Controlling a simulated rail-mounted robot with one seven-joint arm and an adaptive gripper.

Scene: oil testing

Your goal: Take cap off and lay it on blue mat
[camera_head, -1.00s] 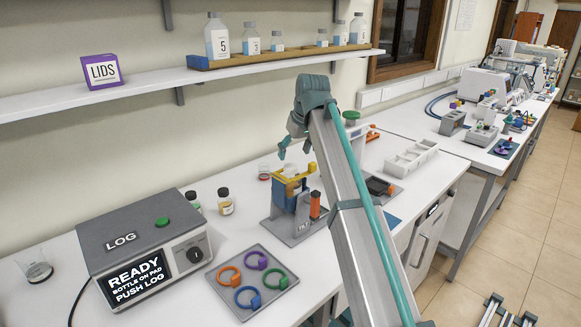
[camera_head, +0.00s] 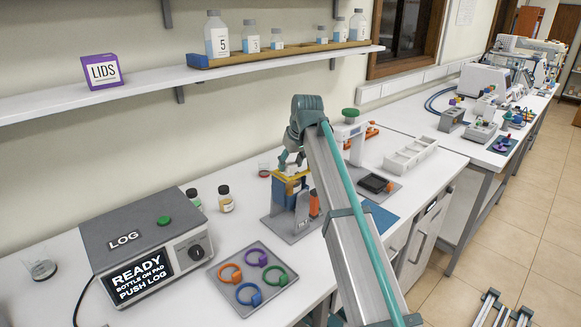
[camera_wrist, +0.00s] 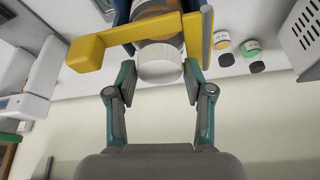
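A pale, whitish cap (camera_wrist: 160,66) tops a bottle (camera_wrist: 160,30) with brownish contents, held in a blue holder with a yellow clamp bar (camera_wrist: 90,52). In the head view the holder (camera_head: 287,186) stands on a grey base, and the cap is hard to make out behind my gripper. My gripper (camera_wrist: 160,76) is open, its two fingers on either side of the cap with narrow gaps showing. In the head view my gripper (camera_head: 291,160) is just above the holder. The blue mat (camera_head: 379,218) lies right of the holder, partly hidden by my arm.
Two small bottles (camera_head: 226,200) stand left of the holder, beside the LOG box (camera_head: 145,240). A grey tray with coloured rings (camera_head: 252,277) lies in front. A green-topped device (camera_head: 350,130) and a white compartment tray (camera_head: 411,155) stand behind and right.

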